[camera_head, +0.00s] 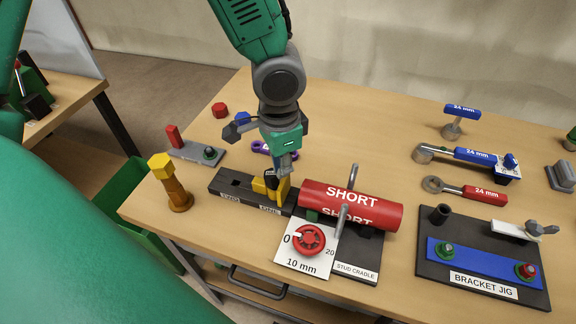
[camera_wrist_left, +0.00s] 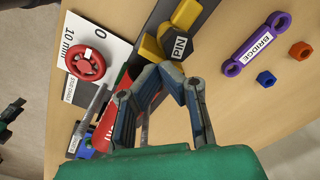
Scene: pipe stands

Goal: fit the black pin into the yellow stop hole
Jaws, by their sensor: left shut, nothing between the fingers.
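The yellow stop (camera_head: 282,190) stands on the dark rail (camera_head: 232,187) near the table's front. The black pin (camera_head: 270,177) is at the stop's upper left; its labelled block (camera_wrist_left: 179,43) shows beside the yellow stop (camera_wrist_left: 151,48) in the wrist view. Whether the pin sits in the hole cannot be told, as the hole is hidden. My left gripper (camera_head: 286,167) comes down from above, right over the stop and pin. Its fingers (camera_wrist_left: 178,76) are shut and empty, with tips close to the pin block; contact is unclear. My right gripper is not in view.
A red SHORT cylinder (camera_head: 375,212) lies in the stud cradle (camera_head: 358,262), right of the stop. A red dial (camera_head: 309,240) is in front. A yellow-topped post (camera_head: 176,186) stands left. A purple bridge (camera_wrist_left: 256,44) lies behind the rail. The bracket jig (camera_head: 432,292) is at right.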

